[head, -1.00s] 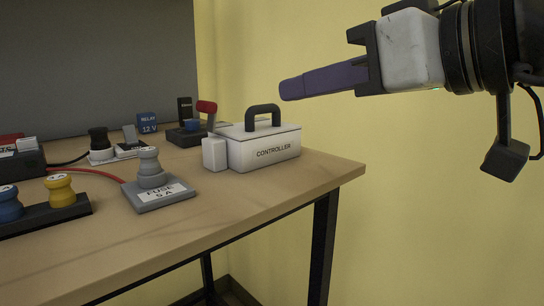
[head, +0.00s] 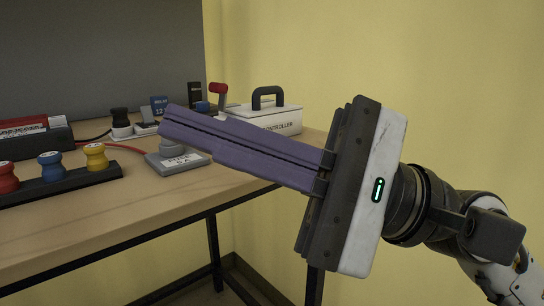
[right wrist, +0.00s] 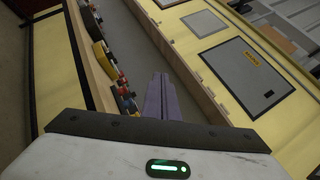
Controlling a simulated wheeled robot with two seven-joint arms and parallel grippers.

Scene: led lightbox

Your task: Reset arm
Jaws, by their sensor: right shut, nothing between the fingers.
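My right gripper (head: 185,125) is in the head view, raised in front of the table's right part. Its long purple fingers are shut together with nothing between them and point left. They cover part of the grey fuse block (head: 180,160) and the front of the white controller box (head: 272,118). In the right wrist view the shut purple fingers (right wrist: 160,82) point away over the scene. My left gripper is not in view.
A red-handled lever (head: 218,90) stands near the controller box. Free floor and yellow wall are at right.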

